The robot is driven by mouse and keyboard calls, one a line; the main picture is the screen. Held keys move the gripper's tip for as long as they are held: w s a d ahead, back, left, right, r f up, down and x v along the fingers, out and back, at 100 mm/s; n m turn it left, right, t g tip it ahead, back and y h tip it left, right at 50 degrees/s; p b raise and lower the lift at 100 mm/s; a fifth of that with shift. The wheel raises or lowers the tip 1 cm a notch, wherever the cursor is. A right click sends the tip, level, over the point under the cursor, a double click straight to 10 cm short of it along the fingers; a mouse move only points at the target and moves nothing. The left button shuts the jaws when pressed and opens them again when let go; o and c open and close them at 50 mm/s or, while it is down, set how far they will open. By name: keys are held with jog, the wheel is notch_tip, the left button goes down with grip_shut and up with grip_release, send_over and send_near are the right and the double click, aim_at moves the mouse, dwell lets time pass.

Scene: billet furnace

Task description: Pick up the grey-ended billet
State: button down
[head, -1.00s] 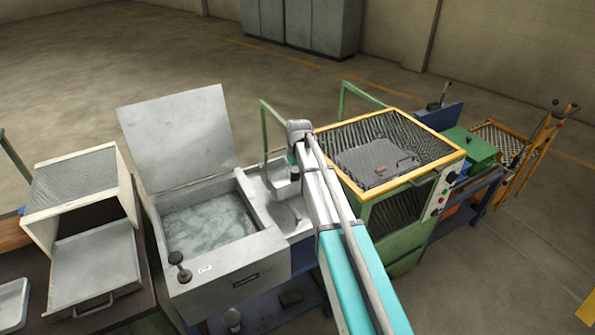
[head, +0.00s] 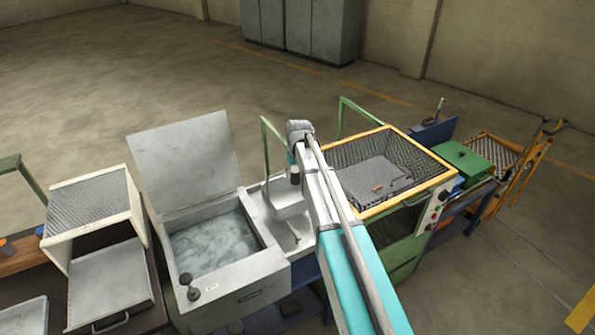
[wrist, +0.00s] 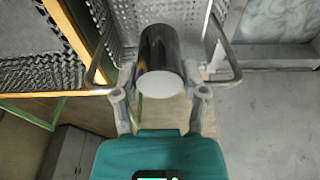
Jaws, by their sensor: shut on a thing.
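The billet (wrist: 158,45) is a dark, shiny cylinder with a flat light-grey end face (wrist: 160,84) turned towards the wrist camera. My gripper (wrist: 162,72) is shut on it, one finger on each side. Its far end points towards a perforated metal surface behind it; I cannot tell whether it touches that surface.
A grey tank (head: 245,287) of liquid with a raised lid (head: 187,160) stands left of my arm. A yellow-rimmed mesh cage (head: 428,182) with a dark plate inside stands right. A white box-shaped furnace (head: 92,203) with a pulled-out tray (head: 108,285) is far left.

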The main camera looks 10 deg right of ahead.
aim_at(295, 169)
notch_tip(295, 169, up, 14)
jog(key=p, duration=1.3)
jog(key=shift+r, duration=0.15)
